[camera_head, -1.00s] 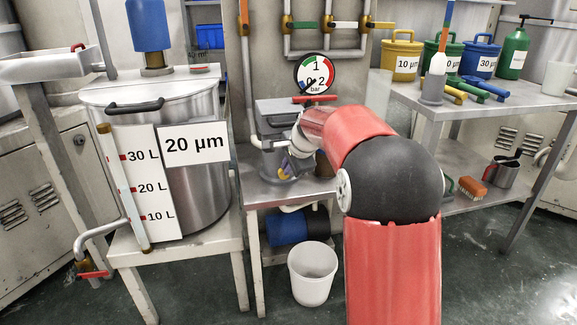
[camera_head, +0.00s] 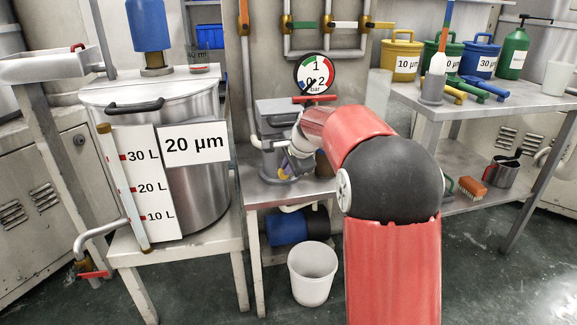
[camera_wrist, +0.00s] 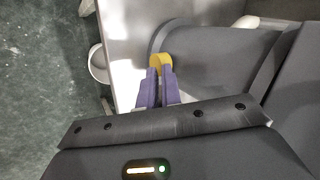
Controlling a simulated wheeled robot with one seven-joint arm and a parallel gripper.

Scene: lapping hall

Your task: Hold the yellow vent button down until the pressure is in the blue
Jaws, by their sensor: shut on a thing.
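The yellow vent button (camera_wrist: 160,61) sits on the side of a grey vessel, at the tips of my gripper's purple fingers. My gripper (camera_wrist: 160,72) is shut on the button, with the fingertips touching it. How far the button is pressed in cannot be seen. In the head view my gripper (camera_head: 287,168) is small at the front of the grey vessel (camera_head: 270,122), partly hidden by my wrist. The round pressure gauge (camera_head: 314,73) above the vessel has blue, green and red bands. Its dark needle seems to point low left near the blue, but it is too small to read surely.
The vessel stands on a small metal table (camera_head: 260,190). A steel tank (camera_head: 205,105) marked 20 µm stands to the left. A bench (camera_head: 445,105) with several containers is on the right. A white bucket (camera_head: 312,275) stands on the floor below.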

